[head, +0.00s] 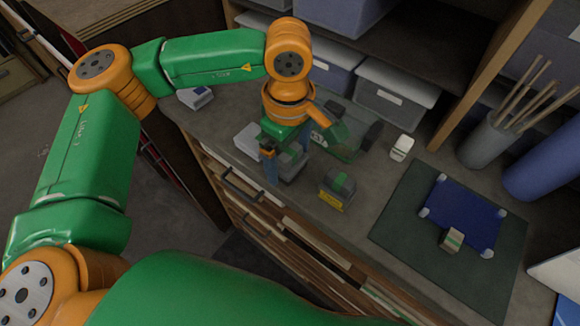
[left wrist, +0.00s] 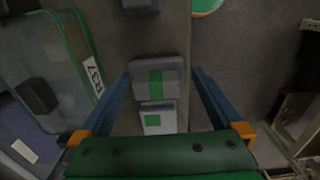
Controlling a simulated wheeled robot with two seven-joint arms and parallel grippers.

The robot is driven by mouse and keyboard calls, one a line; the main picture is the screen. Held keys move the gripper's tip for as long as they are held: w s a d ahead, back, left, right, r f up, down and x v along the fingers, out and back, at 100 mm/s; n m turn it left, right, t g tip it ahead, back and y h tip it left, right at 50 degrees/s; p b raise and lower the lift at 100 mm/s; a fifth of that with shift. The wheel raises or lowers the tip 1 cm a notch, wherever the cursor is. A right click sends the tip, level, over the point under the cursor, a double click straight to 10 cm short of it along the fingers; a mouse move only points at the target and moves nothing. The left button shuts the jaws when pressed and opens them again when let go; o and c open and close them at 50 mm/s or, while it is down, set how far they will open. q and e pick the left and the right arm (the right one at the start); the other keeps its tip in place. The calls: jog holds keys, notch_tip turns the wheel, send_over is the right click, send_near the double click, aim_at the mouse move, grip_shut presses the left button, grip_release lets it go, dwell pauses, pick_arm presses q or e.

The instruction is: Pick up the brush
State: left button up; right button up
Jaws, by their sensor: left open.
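My left gripper (head: 286,158) points down over the counter, its two blue fingers spread. In the left wrist view the open left gripper (left wrist: 160,95) has a grey block with a green band (left wrist: 156,77) between its fingers, with gaps on both sides. In the head view this grey block (head: 291,166) is partly hidden by the gripper. I cannot tell whether this block is the brush; no bristles show. My right gripper is not in view.
A clear glass panel labelled R37 (left wrist: 72,45) stands close beside the gripper. A green mat (head: 400,215) lies under the blue sheet. A grey cup of sticks (head: 485,143) and storage bins (head: 390,98) stand behind.

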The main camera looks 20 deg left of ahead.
aim_at(290, 151)
pick_arm(q)
jog(key=shift+w+d+f, duration=0.1)
jog(key=shift+w+f, duration=0.15)
jog(key=shift+w, duration=0.1)
jog(key=shift+s+r, duration=0.1)
jog(key=shift+s, duration=0.15)
jog(key=c, duration=1.2)
jog(key=shift+w, duration=0.1)
jog(key=shift+r+p, duration=0.3)
jog(key=shift+p, duration=0.15)
notch_tip(290, 151, up, 3)
jog(key=shift+r+p, duration=0.1)
jog(key=shift+p, duration=1.05)
jog(key=s+d+r+p, duration=0.3)
jog(key=s+d+r, duration=0.6)
jog(key=s, duration=0.1)
jog(key=shift+s, duration=0.35)
jog(key=shift+r, duration=0.1)
